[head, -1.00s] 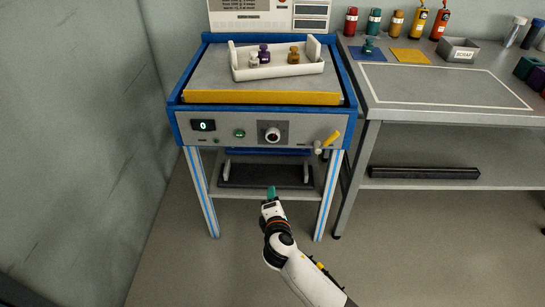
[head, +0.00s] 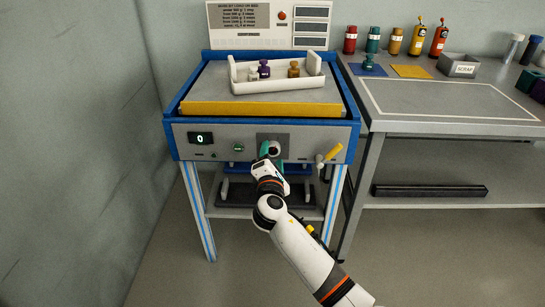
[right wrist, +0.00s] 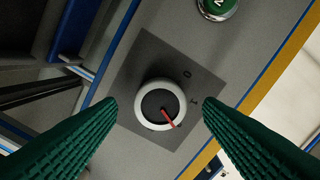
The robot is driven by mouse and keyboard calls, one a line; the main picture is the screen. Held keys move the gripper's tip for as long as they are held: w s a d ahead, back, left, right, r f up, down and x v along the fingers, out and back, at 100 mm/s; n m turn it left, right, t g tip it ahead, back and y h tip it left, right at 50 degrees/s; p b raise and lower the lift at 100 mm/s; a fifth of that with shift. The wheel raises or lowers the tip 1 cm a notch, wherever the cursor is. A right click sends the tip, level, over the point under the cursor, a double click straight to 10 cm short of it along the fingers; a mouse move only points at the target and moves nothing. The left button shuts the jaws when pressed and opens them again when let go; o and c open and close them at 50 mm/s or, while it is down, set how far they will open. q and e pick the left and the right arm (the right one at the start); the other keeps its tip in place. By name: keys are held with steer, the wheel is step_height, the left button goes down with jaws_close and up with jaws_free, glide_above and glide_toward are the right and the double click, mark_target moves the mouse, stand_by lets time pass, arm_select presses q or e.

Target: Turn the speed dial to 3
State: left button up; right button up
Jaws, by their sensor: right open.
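The speed dial (right wrist: 152,88) is a round knob with a white rim, a dark face and a red pointer, on a dark square plate. In the right wrist view the pointer aims to the lower right, and the marks 0 and 1 show on the plate. In the head view the dial (head: 274,147) is partly covered by my right gripper (head: 271,152). My right gripper is open, with its green ribbed fingers on either side of the dial; I cannot tell if they touch it. My left gripper is not in view.
The front panel also holds a display (head: 200,138) reading 0, a green button (head: 239,147) and a yellow-handled lever (head: 332,152). A white tray (head: 280,86) with small weights lies on top. A grey bench (head: 450,110) stands to the right.

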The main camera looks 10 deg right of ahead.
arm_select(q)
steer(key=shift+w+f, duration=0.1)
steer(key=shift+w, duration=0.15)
arm_select(e)
steer(key=shift+x, duration=0.9)
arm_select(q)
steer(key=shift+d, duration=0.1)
arm_select(e)
steer(key=shift+c, duration=0.3)
